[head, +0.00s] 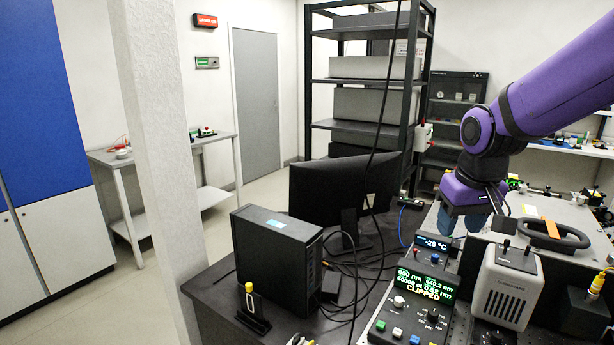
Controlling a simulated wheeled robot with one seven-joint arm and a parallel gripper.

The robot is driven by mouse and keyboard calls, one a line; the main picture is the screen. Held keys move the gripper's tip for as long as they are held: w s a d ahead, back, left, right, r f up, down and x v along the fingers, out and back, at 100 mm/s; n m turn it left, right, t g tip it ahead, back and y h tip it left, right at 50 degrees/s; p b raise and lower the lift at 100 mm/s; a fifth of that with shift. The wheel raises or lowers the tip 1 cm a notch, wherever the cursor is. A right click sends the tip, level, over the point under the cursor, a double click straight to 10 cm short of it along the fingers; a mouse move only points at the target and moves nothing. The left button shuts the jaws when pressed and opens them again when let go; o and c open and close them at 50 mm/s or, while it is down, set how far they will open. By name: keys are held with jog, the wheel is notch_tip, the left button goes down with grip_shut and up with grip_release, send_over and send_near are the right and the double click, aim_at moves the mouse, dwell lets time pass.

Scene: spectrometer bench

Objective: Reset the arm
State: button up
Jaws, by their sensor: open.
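My arm is purple and reaches in from the upper right, bending down at a dark joint. My gripper (461,222) points down, with blue fingertips apart and nothing seen between them. It hangs above or behind a small display reading -20 °C (436,244); I cannot tell the exact gap. A control box (411,300) with a green lit screen reading "CLIPPED" stands in front of it. A light grey vented instrument (508,290) stands to the right of the gripper.
A black computer tower (274,262) and a dark monitor (335,200) stand on the left desk among loose cables. A white pillar (160,150) rises at left.

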jog(key=s+d+r+t, duration=0.1)
jog(key=s+r, duration=0.2)
jog(key=s, duration=0.6)
jog(key=s+d+r+m+t, duration=0.1)
jog(key=s+r, duration=0.3)
jog(key=s, duration=0.6)
jog(key=shift+d+r+t, duration=0.2)
jog(key=shift+d+t, duration=0.2)
jog(key=shift+d, duration=0.05)
grip_shut()
dwell(0.3)
